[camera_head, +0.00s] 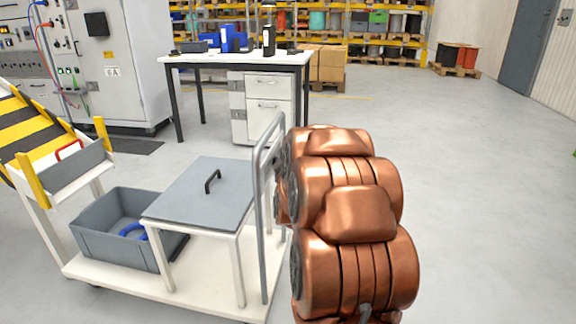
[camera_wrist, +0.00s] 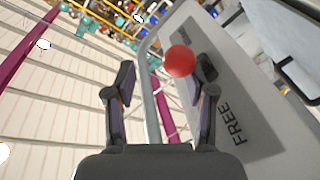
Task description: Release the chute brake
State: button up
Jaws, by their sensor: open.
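In the wrist view a red ball knob (camera_wrist: 180,61) shows between the two fingertips of my gripper (camera_wrist: 166,82), closer to the right one. The gripper is open, and the fingers do not close on the knob. How far the knob lies beyond the fingertips I cannot tell. Behind it is a grey panel (camera_wrist: 250,110) with the word FREE and a second, illegible word farther up. The knob's shaft is not clear. In the head view a yellow-and-black striped chute (camera_head: 30,130) stands at the left edge. My gripper is hidden there; my copper arm fills the centre right.
In the head view a white cart (camera_head: 205,275) carries a grey bin (camera_head: 110,245) with a blue item, a grey-topped stand (camera_head: 190,195) and a metal push rail (camera_head: 262,220). A workbench (camera_head: 225,60) stands behind. The floor at right is clear.

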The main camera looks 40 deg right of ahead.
notch_tip(320, 180, up, 8)
jog(key=shift+f, duration=0.25)
dwell(0.5)
